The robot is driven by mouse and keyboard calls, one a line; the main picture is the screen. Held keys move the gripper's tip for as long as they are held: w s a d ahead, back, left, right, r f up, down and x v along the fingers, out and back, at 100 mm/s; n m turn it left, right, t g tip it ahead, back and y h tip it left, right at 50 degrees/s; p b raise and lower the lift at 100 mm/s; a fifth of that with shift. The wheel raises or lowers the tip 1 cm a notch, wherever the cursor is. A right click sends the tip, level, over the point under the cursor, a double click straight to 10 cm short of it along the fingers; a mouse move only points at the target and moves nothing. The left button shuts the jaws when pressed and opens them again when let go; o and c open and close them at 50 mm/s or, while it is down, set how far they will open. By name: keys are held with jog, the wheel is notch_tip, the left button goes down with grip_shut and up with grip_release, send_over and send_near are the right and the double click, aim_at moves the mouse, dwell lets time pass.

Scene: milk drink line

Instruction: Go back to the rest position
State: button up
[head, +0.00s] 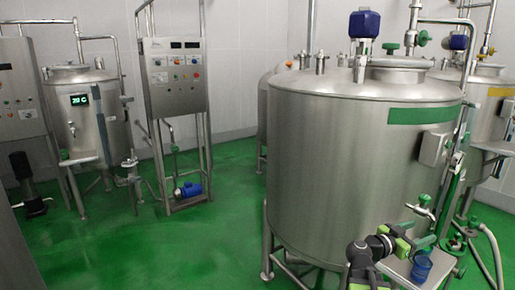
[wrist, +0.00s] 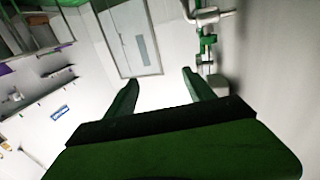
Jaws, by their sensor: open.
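My gripper (wrist: 160,76) shows in the wrist view with its two dark green fingers spread apart and nothing between them. Beyond the fingers are a pale wall, a door and a green-and-steel fitting. In the head view my arm, black with green parts, rises at the lower right in front of the large steel tank (head: 345,150). My gripper (head: 410,242) there is near the small steel shelf on the tank's right side; its fingertips are hard to make out. A blue cup (head: 421,268) stands on that shelf (head: 398,268), below and apart from my gripper as far as I can tell.
A valve with a green handle (head: 424,200) juts from the tank above the shelf. A hose (head: 493,245) hangs at the right. A control panel (head: 175,75) and a smaller tank (head: 85,110) stand at the back left. The green floor (head: 190,245) is clear at the left front.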

jog(key=w+a+r+n+t+y+p, duration=0.1)
jog(key=w+a+r+n+t+y, duration=0.2)
jog(key=w+a+t, duration=0.4)
jog(key=w+a+r+n+t+p, duration=0.1)
jog(key=w+a+r+n+t, duration=0.35)
jog(key=a, duration=0.55)
jog(key=w+a+f+n+t+y, duration=0.1)
jog(key=w+a+n+y, duration=0.25)
jog(key=a, duration=0.25)
jog(key=w+a+f+n+t+y, duration=0.1)
jog(key=w+a+n+y, duration=0.15)
jog(key=a+y, duration=0.25)
jog(key=w+a+f+n+y, duration=0.2)
jog(key=a+n+y, duration=0.2)
jog(key=a, duration=0.2)
jog(key=s+a+f+n+g+y, duration=0.25)
jog(key=a+f+g, duration=0.2)
jog(key=f, duration=0.35)
jog(key=s+a+f+n+g+y, duration=0.1)
jog(key=s+a+f+g+y, duration=0.25)
jog(key=a+f, duration=0.3)
jog(key=s+d+f+m+g+h, duration=0.2)
jog(key=s+f+g, duration=0.3)
jog(key=s, duration=0.4)
jog(key=s+d+f+m+g+h, duration=0.2)
jog(key=s+d+f+m+g, duration=0.2)
jog(key=s, duration=0.5)
jog(key=shift+f+g+p, duration=0.35)
jog(key=shift+f+g, duration=0.1)
jog(key=shift+g, duration=0.1)
